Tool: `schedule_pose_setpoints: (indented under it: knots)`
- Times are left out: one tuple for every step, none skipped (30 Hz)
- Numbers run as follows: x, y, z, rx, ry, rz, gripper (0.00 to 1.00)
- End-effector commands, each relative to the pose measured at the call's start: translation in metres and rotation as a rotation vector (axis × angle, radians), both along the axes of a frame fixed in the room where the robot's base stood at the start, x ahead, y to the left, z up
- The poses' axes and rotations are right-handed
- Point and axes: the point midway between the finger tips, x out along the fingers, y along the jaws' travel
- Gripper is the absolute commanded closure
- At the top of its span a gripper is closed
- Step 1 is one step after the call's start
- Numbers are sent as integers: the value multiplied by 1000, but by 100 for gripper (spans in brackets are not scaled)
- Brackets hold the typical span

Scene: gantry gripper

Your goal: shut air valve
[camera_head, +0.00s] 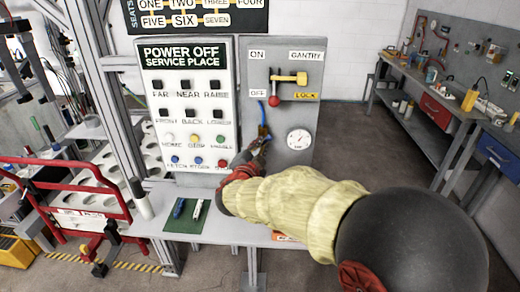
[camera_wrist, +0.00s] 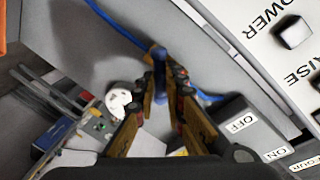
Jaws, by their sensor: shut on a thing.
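A grey panel (camera_head: 252,79) carries a gauge (camera_head: 299,139), a yellow handle (camera_head: 290,78) and a red knob (camera_head: 273,101). A blue air valve handle (camera_head: 262,131) with a thin blue hose (camera_head: 261,107) is on the panel, left of the gauge. My gripper (camera_head: 262,141) reaches up to it from below. In the wrist view the fingertips (camera_wrist: 161,76) are closed on the blue handle (camera_wrist: 159,54), whose rounded end shows beyond them. The blue hose (camera_wrist: 112,22) passes behind. The valve body is mostly hidden by the fingers.
A white button panel (camera_head: 186,125) stands directly left of the grey panel. Below is a grey table (camera_head: 232,229) with a green mat (camera_head: 187,217) holding two small tools. A red-framed rack (camera_head: 70,178) is at left, a workbench (camera_head: 440,85) at right.

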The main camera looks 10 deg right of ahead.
Motion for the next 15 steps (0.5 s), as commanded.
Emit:
schedule_pose_setpoints:
  knots:
    - [0,0,-1,42,-14,0,100]
    - [0,-1,-1,69,-23,0,100]
    - [0,-1,-1,105,-35,0,100]
    - [0,-1,-2,131,-43,0,100]
    - [0,-1,-1,159,-53,0,100]
    - [-1,-1,-1,195,-64,0,100]
    - [-1,-1,-1,222,-73,0,100]
    - [-1,-2,-1,248,-82,0,100]
    - [-1,-2,-2,284,-92,-1,100]
    - [-1,-2,-2,310,-101,-1,100]
    - [-1,-2,-2,333,-109,-1,100]
    - [-1,-2,-2,366,-119,0,100]
    - [-1,-2,-2,390,-127,0,100]
    - [-1,-2,-2,412,-135,0,100]
    - [-1,-2,-2,442,-144,0,100]
